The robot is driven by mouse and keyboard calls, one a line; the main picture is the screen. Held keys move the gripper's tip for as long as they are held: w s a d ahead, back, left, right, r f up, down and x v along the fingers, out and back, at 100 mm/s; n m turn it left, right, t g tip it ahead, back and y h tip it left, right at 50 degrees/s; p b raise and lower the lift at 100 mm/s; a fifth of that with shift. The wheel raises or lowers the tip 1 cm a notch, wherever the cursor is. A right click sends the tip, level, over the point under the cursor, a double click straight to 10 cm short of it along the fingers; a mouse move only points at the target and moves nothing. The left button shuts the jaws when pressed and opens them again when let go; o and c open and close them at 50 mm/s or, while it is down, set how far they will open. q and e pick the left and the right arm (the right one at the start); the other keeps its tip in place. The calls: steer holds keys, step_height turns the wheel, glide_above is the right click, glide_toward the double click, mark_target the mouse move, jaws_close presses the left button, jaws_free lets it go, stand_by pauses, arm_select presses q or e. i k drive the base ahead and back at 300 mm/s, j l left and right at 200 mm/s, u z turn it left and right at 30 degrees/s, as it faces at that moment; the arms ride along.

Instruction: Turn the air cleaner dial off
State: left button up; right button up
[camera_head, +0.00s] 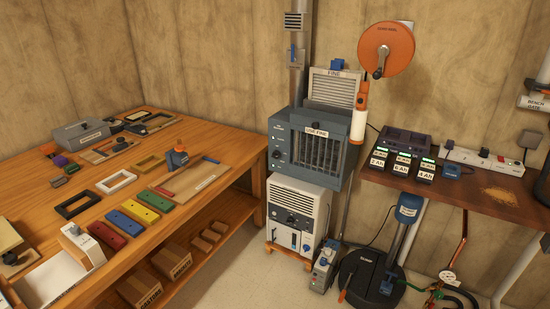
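The air cleaner (344,157), a blue-grey box with a dark grille in front, stands in the middle of the head view on top of a white appliance. A small dark dial (276,154) is on the left part of its front face. The dial's pointer and markings are too small to read. A second small round control (278,128) is above it. A white label (316,132) is on the box's upper front. Neither of my grippers is in view, and nothing covers the air cleaner's front.
A wooden workbench (228,190) with frames, coloured blocks and a clamp fills the left. A white appliance (315,212) stands below the air cleaner. At right, a shelf (465,193) holds chargers and a power strip (480,158). A black round floor machine (372,275) and hoses occupy the floor at right.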

mark_target(276, 154)
steer(key=i+j+u, duration=0.1)
steer(key=i+u, duration=0.2)
steer(key=i, duration=0.8)
steer(key=i+l+u, duration=0.1)
steer(key=i+u, duration=0.25)
steer(key=i, duration=0.75)
